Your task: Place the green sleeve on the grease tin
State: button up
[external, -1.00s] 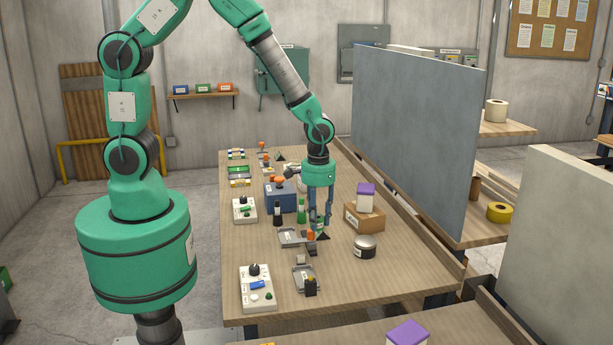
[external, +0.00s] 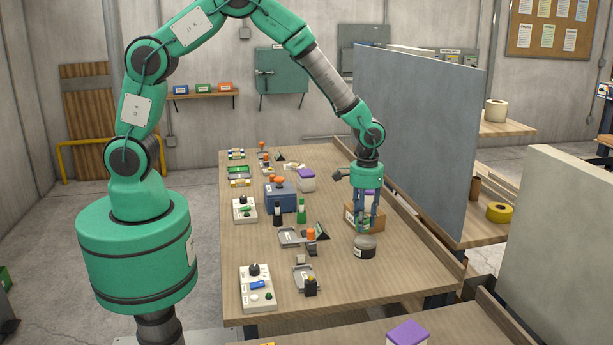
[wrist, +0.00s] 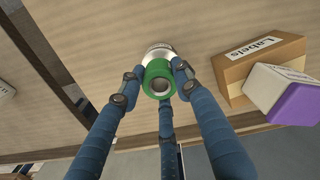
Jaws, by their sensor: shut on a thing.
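My gripper (external: 366,226) is shut on the green sleeve, a short green ring with a pale inner bore, which shows between the blue fingers in the wrist view (wrist: 158,78). In the external view the fingers mostly hide the sleeve.
A grey tray (external: 290,237) and an orange-topped tool (external: 311,237) lie to the left. The table in front of the tin is clear.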

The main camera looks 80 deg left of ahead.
aim_at(367, 229)
jog(key=shift+w, duration=0.75)
jog(key=shift+f, duration=0.15)
jog(key=shift+f, duration=1.65)
jog(key=shift+f, duration=0.2)
jog(key=o, duration=1.2)
jog(key=shift+r, duration=0.2)
